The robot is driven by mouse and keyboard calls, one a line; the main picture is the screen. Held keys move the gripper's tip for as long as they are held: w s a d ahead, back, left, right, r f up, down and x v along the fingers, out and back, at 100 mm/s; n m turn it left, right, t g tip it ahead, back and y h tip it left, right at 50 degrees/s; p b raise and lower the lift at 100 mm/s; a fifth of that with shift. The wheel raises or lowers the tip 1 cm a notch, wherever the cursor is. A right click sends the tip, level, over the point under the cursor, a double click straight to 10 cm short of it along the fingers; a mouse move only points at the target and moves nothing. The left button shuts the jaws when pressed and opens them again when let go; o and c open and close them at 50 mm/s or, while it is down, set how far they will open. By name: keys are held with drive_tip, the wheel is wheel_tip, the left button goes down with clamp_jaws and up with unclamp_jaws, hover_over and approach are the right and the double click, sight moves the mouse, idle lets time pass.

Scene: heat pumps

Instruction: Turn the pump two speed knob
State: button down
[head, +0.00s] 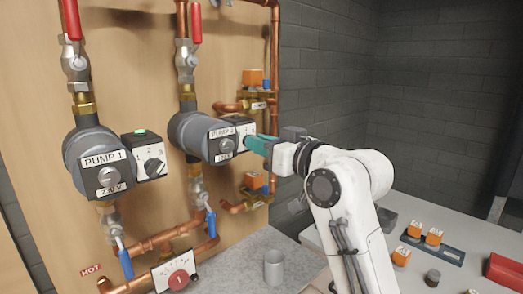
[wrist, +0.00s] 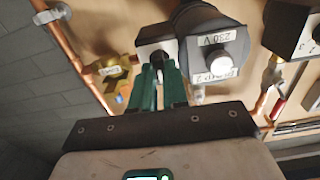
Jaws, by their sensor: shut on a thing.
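Pump two (head: 208,134), a grey body with a "PUMP 2" label, is mounted on the copper pipes at the middle of the board. It also shows, upside down, in the wrist view (wrist: 212,42). Its control box (head: 241,130), with a white numbered face, sits at its right side; it shows in the wrist view too (wrist: 150,32). My gripper (head: 248,143) reaches this face from the right, its teal fingers shut on the speed knob. In the wrist view the fingertips (wrist: 158,66) meet at the box face. The knob is mostly hidden between them, so its setting cannot be read.
Pump one (head: 95,160), with its own knob box (head: 149,160), is to the left. Orange parts (head: 433,237) lie on the right bench.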

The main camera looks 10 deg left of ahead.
drive_tip(key=shift+f, duration=0.1)
idle(0.4)
drive_tip(key=c, duration=1.1)
unclamp_jaws()
drive_tip(key=shift+c, duration=0.2)
drive_tip(key=shift+d, duration=0.1)
drive_tip(key=b+v, duration=0.2)
drive_tip(key=v, duration=0.8)
drive_tip(key=shift+s+d, duration=0.25)
drive_tip(key=shift+s, duration=0.05)
